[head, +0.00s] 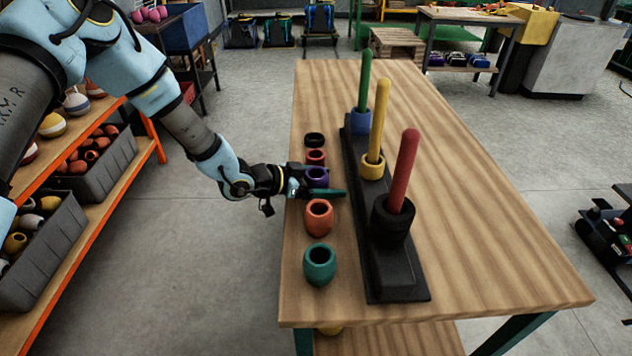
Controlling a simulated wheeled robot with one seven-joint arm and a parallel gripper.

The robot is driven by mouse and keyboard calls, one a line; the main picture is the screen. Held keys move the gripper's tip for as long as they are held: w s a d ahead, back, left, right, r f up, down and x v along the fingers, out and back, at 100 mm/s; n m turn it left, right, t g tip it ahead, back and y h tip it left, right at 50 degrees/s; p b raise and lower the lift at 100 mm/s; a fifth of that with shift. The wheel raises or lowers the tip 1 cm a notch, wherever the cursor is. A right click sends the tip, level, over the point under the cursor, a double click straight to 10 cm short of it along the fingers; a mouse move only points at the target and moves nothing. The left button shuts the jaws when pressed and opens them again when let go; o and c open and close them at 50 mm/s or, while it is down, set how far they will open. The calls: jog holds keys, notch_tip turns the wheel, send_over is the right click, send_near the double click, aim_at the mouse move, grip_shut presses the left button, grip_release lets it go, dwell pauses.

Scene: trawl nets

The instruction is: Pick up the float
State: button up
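A row of loose ring-shaped floats stands along the left side of the wooden table (480,240). From back to front they are a black float (314,139), a red float (315,157), a purple float (317,174), an orange-red float (319,217) and a teal float (319,263). My gripper (321,185) reaches in from the left at the purple float. One dark finger crosses low in front of it; the far finger is mostly hidden. I cannot tell whether the fingers touch or grip the float, which appears to rest on the table.
A black base (395,275) right of the row carries a green peg (365,78) with a blue float, a yellow peg (379,115) with a yellow float, and a red peg (404,170) with black floats. The table's right side is clear. A float shelf (110,195) stands left.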

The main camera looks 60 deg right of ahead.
jog(key=c, duration=1.3)
jog(key=shift+r, duration=0.1)
